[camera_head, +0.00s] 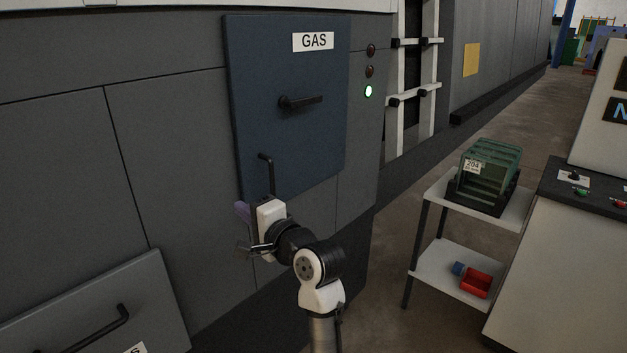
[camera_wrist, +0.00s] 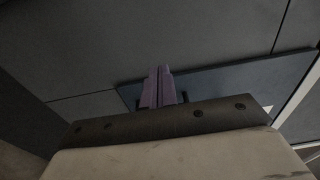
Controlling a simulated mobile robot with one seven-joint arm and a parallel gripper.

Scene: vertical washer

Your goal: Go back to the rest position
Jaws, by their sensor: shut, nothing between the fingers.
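My gripper (camera_head: 242,212) is at the lower left corner of the blue GAS door in the head view, in front of the grey machine wall. Its purple fingers (camera_wrist: 157,87) are together in the wrist view, with nothing between them. The blue GAS door (camera_head: 270,140) appears closed. It has a dark handle (camera_head: 302,102) in its middle and a dark bent bar (camera_head: 266,172) near its lower edge, just above my gripper. I cannot tell whether my gripper touches the wall or door.
A second panel (camera_head: 85,310) with a dark handle is at the lower left. A light counter (camera_head: 560,270) stands at right. Floor between machine and cart is clear.

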